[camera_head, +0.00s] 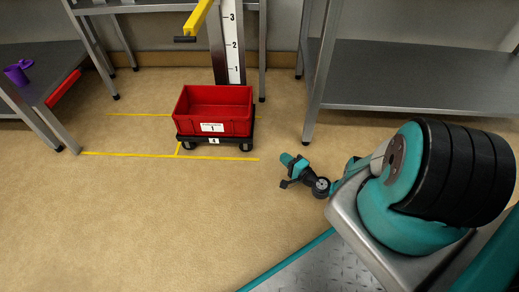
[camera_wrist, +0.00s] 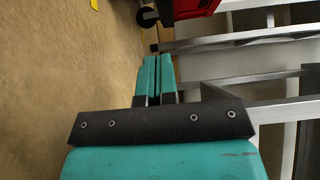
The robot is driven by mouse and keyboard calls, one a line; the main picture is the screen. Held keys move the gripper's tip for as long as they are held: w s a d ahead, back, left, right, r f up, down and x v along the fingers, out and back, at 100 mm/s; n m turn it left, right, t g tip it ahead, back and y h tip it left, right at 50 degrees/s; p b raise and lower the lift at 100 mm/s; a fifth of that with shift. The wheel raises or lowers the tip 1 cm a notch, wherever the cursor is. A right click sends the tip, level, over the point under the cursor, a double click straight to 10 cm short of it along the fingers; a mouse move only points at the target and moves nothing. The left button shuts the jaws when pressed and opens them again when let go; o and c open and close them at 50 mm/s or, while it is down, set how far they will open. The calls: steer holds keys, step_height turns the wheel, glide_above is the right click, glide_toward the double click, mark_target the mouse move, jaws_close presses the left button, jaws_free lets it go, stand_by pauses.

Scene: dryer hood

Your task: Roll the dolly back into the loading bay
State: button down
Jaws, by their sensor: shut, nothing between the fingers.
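The black dolly (camera_head: 232,143) stands upright on its wheels on the floor, with a "4" label on its front. A red crate (camera_head: 213,119) labelled "1" sits on it and looks empty. The crate (camera_wrist: 190,8) and one dolly wheel (camera_wrist: 147,17) show at the top of the wrist view. Yellow floor lines (camera_head: 125,154) mark the bay; the dolly stands behind the long front line, beside a short cross line, and hides part of the marking. My gripper (camera_wrist: 155,60) is shut and empty. It (camera_head: 286,159) is right of the dolly, apart from it.
A post with a number scale (camera_head: 233,45) and yellow arm (camera_head: 199,16) rises behind the dolly. The floor in front is clear.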

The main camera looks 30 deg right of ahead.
steer(key=w+b, duration=0.2)
steer(key=w, duration=0.1)
steer(key=w+a+b, duration=0.1)
steer(key=w+b, duration=0.1)
steer(key=w, duration=0.1)
steer(key=w+a+b, duration=0.1)
steer(key=w+b, duration=0.2)
steer(key=shift+w+f, duration=0.2)
steer(key=shift+f, duration=0.05)
steer(key=shift+w+a+r, duration=0.1)
steer(key=shift+w+a, duration=0.2)
steer(key=shift+a, duration=0.25)
steer(key=shift+w+a+r, duration=0.1)
steer(key=shift+w+a, duration=0.2)
steer(key=shift+a, duration=0.2)
steer(key=shift+w+a+r+b, duration=0.1)
steer(key=shift+w+a+b, duration=0.3)
steer(key=shift+a, duration=0.15)
